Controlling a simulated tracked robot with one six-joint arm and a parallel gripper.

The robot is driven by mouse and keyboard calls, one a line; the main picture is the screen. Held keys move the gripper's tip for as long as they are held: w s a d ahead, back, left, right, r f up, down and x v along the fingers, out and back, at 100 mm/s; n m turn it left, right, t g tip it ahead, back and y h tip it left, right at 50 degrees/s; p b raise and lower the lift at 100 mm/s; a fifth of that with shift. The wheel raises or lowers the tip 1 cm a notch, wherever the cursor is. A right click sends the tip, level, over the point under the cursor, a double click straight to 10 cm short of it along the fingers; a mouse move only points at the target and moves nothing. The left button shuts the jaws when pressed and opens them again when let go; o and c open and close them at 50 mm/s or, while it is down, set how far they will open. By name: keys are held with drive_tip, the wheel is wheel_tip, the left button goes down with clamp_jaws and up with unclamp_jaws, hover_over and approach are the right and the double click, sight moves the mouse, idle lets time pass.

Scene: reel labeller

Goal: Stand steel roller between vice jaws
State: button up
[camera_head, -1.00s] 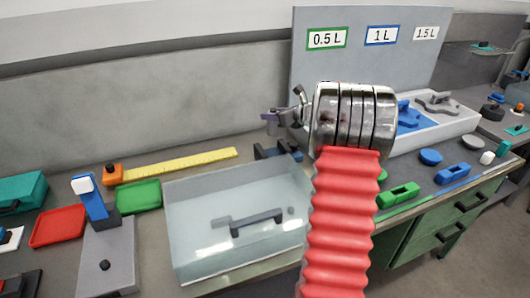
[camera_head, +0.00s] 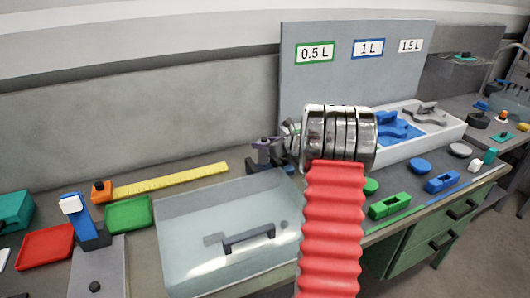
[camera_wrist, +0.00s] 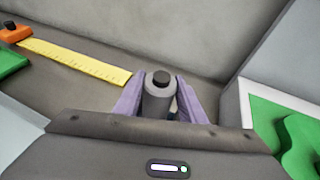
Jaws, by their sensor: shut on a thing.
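In the wrist view, the steel roller (camera_wrist: 158,104) is a grey upright cylinder with a narrower black top. The purple fingers of my gripper (camera_wrist: 157,88) press on it from left and right. In the head view, my gripper (camera_head: 264,143) is small and partly behind my arm, close above a dark blue-grey vice (camera_head: 267,163) at the back of the bench. I cannot make out the roller in the head view, nor whether it is between the vice jaws. The vice is not clear in the wrist view, where my gripper body covers the lower part.
A clear-lidded box (camera_head: 215,245) stands in front of the vice. A yellow ruler (camera_head: 175,181) and green tray (camera_head: 129,214) lie to the left. A white tray (camera_head: 440,135) with shaped inserts stands to the right, before a labelled upright panel (camera_head: 335,75). The wall is close behind.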

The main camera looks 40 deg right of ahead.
sight(264, 152)
drive_tip(key=shift+f, duration=1.75)
drive_tip(key=o, duration=1.3)
drive_tip(key=shift+f, duration=0.15)
drive_tip(key=v, duration=1.2)
drive_tip(key=shift+s, duration=0.1)
drive_tip(key=shift+a, duration=0.15)
